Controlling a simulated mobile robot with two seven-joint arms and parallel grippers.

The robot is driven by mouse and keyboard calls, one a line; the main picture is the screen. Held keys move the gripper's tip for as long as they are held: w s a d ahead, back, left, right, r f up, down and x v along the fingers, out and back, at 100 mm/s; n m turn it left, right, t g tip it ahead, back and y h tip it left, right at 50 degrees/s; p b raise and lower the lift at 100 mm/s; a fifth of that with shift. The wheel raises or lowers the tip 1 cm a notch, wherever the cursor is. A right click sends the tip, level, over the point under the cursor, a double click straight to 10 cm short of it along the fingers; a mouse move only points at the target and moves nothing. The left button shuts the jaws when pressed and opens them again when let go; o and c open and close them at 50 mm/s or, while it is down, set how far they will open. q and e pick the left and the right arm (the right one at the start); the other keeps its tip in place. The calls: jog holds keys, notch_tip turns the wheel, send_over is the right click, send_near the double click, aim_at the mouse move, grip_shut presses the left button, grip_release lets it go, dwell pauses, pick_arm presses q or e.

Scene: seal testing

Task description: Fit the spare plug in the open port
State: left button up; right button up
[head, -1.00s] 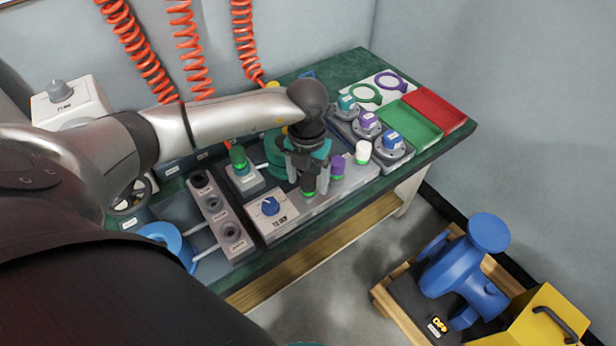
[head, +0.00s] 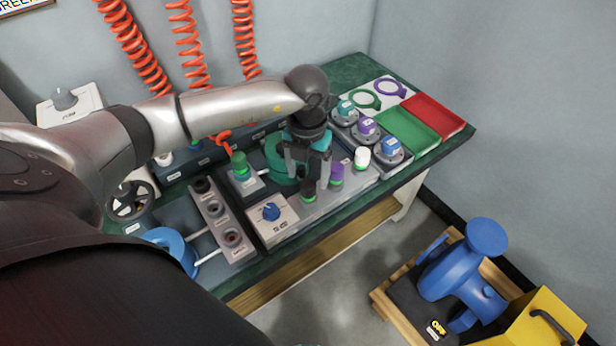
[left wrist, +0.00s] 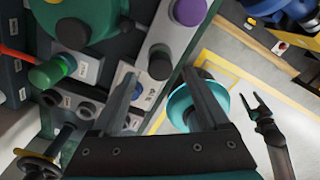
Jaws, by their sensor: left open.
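My left gripper (head: 308,176) is open and empty over the grey panel (head: 345,193) on the bench. A dark plug with a green ring (head: 309,194) stands just below its fingers; in the left wrist view its dark round top (left wrist: 160,62) lies ahead of the open fingers (left wrist: 163,92). A purple plug (head: 337,174) and a white plug (head: 362,156) stand in line to its right. A green plug (head: 239,163) stands on a small block at the left. A grey block with several dark round ports (head: 231,237) lies further left. My right gripper (left wrist: 254,104) shows open in the left wrist view.
A blue knob (head: 271,211) sits on the panel's left end. Teal, purple and blue capped fittings (head: 388,147) stand behind the plugs. Green (head: 408,135) and red (head: 434,116) trays lie at the right. A blue valve body (head: 468,265) stands on the floor.

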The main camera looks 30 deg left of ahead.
pick_arm(q)
notch_tip(320, 180, up, 11)
jog(key=p, duration=0.3)
pick_arm(e)
jog(key=s, duration=0.1)
jog(key=s+d, duration=0.1)
jog(key=s, duration=0.1)
jog(key=s+d, duration=0.1)
jog(key=s, duration=0.1)
jog(key=shift+r, duration=0.15)
jog(key=shift+s, duration=0.1)
